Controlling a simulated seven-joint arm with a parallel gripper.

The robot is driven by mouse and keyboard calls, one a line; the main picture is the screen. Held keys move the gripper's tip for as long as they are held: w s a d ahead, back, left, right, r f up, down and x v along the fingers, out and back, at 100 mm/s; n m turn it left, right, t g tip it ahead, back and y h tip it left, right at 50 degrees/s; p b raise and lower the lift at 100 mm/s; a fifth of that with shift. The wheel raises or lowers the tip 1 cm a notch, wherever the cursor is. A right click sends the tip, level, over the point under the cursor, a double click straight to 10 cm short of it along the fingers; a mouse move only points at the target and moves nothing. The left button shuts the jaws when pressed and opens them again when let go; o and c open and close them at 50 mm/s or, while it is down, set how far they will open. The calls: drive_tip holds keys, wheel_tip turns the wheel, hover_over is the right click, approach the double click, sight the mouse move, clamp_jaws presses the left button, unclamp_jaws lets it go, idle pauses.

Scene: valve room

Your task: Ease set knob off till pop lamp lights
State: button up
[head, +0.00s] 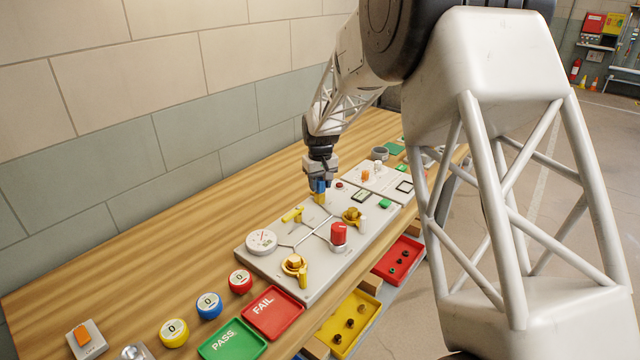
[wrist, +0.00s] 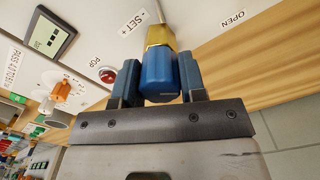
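The set knob (wrist: 158,72) is a blue cylinder on a brass-yellow body, beside a "SET +" label in the wrist view. My gripper (wrist: 160,78) has one finger on each side of the knob, and no clear gap shows, so it appears shut on it. In the head view my gripper (head: 320,184) points down over the yellow body (head: 320,198) at the panel's back. The pop lamp (wrist: 108,75) is a small red dome next to the "POP" label; I see no clear glow. It also shows in the head view (head: 339,184).
The grey panel (head: 262,280) holds a round gauge (head: 261,241), yellow valve handles (head: 295,265), a red knob (head: 338,233) and a small display (wrist: 48,38). Red and green trays (head: 232,340) lie in front. Bare wood bench (head: 150,240) runs along the wall.

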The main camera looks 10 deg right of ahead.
sight(320, 179)
drive_tip(key=o, duration=0.4)
drive_tip(key=shift+r, duration=0.1)
drive_tip(key=shift+r, duration=3.8)
